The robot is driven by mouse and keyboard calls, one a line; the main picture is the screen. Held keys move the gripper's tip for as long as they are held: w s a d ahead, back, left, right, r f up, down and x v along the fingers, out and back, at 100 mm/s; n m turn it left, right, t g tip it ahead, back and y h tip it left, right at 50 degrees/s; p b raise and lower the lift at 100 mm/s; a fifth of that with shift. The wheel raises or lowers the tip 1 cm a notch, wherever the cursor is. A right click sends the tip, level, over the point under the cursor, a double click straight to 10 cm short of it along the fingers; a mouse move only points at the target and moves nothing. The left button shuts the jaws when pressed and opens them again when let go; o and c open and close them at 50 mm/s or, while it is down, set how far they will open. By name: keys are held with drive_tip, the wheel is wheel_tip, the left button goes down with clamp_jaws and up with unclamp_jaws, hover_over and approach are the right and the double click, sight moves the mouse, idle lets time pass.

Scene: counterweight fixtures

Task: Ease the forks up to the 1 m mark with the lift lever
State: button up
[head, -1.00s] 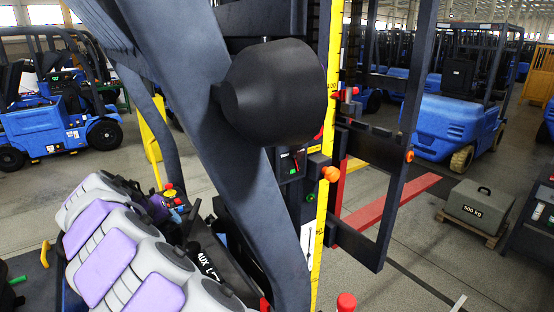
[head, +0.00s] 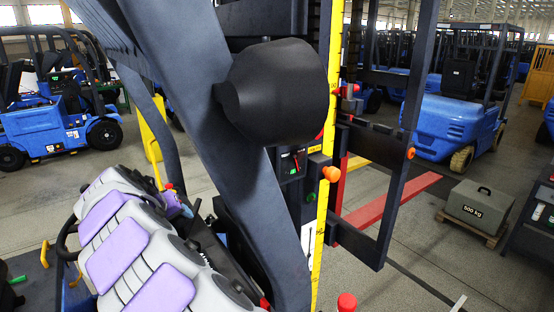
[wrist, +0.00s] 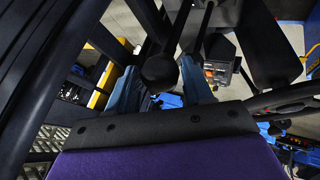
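In the head view, a long red bar (head: 405,197), apparently a fork, reaches out low beside the dark mast frame (head: 396,190). A yellow measuring strip (head: 323,200) runs up the mast. Its upper label, near a red marker (head: 347,90), is too small to read surely. In the wrist view, the light-blue fingers of my gripper (wrist: 160,76) are spread apart. A round black knob (wrist: 160,71), apparently a lever's, lies between them, and I cannot tell whether they touch it. In the head view, my purple-padded arm hides most of the lever cluster.
A large black rounded part (head: 275,92) and a thick grey post (head: 205,110) block part of the head view. An orange knob (head: 332,174) is by the strip. A 500 kg weight (head: 478,205) sits on a pallet at right. Blue forklifts (head: 60,120) stand behind.

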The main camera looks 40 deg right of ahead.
drive_tip(key=o, duration=0.4)
drive_tip(key=shift+c, duration=0.2)
drive_tip(key=v, duration=1)
drive_tip(key=shift+p, duration=0.35)
